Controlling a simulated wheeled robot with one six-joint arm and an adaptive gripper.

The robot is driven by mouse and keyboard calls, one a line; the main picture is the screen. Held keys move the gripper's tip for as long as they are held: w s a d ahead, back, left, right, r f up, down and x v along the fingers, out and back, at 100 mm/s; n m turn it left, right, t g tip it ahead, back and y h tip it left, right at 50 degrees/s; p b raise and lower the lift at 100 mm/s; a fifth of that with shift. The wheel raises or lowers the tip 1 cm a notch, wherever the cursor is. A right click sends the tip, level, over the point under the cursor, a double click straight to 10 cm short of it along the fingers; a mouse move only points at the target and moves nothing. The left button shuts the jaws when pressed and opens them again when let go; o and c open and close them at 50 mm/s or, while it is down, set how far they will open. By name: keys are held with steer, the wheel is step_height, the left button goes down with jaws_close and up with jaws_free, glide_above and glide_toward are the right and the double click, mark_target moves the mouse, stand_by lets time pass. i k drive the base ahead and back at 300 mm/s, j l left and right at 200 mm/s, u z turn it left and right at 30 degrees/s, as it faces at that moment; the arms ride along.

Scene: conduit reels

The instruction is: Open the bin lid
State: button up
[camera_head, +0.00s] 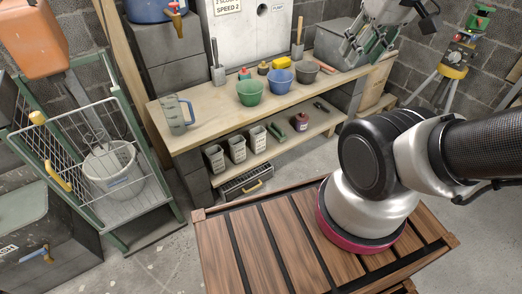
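A dark grey bin (50,262) stands on the floor at the lower left, cut off by the picture's edge. Its grey-green lid (22,217) lies on top and looks closed. The bin's front bears partly cut-off white letters ending in "SH". A small blue and orange-brown fitting (38,257) is on the front. My gripper (365,56) appears at the top right, pointing down and left in front of the back of the workbench. Its fingers look spread apart and empty. It is far from the bin.
A green-framed wire cart (105,165) with a white bucket (112,168) stands just behind the bin. A wooden workbench (215,118) holds a jug, bowls and tools. Bare concrete floor (155,265) lies between the bin and my slatted wooden deck.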

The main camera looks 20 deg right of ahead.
mark_target(338, 26)
steer(key=i+l, duration=0.45)
steer(key=l, duration=0.25)
steer(key=i+l+z, duration=0.1)
steer(key=i+l, duration=0.4)
steer(key=l, duration=0.2)
steer(key=i+l, duration=0.5)
steer(key=l, duration=0.15)
steer(key=i+l, duration=0.5)
steer(key=l, duration=0.2)
steer(key=k+z, duration=0.05)
